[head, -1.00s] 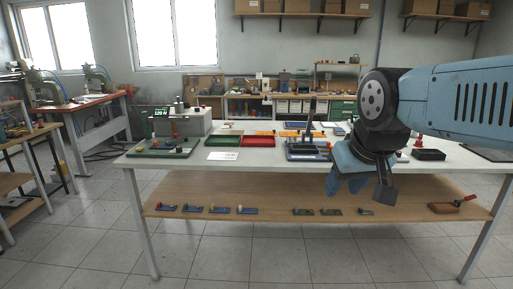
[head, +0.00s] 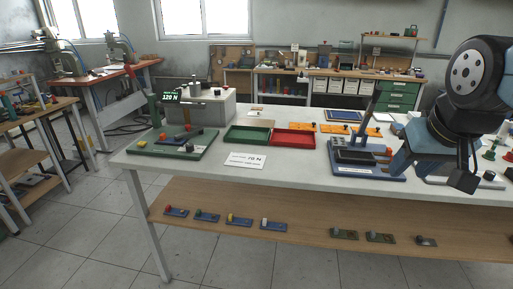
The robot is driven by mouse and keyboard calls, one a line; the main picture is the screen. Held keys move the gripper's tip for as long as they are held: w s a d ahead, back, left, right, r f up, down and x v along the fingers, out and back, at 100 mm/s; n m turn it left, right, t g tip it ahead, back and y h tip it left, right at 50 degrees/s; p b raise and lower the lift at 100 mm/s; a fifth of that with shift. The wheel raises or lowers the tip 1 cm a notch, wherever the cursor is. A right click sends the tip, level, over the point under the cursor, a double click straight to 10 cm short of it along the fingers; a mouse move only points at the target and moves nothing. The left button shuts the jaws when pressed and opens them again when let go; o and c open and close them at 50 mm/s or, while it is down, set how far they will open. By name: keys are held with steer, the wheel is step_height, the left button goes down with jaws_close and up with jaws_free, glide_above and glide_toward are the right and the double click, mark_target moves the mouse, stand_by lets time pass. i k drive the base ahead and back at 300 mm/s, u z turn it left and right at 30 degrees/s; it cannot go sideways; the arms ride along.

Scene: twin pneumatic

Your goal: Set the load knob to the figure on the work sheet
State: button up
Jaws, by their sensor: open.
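The work sheet (head: 245,160) is a white card lying flat near the bench's front edge. Its figure ends in 0 N, but its first digit is too small to read surely. My gripper (head: 432,172) is open and empty at the right, above the bench's front edge and far from the press unit.
A green board with small parts (head: 174,150) lies in front of the press unit. A green tray (head: 247,136) and a red tray (head: 294,139) stand mid-bench. A blue fixture with an upright lever (head: 362,158) stands left of my gripper. Small pieces lie on the lower shelf.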

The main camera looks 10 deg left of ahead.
mark_target(189, 146)
steer(key=u, duration=0.3)
steer(key=i, duration=0.9)
steer(key=u, duration=0.45)
steer(key=k, duration=0.8)
steer(key=u, duration=0.2)
steer(key=i, duration=0.8)
steer(key=z, duration=0.05)
steer(key=k, duration=0.9)
steer(key=z, duration=0.05)
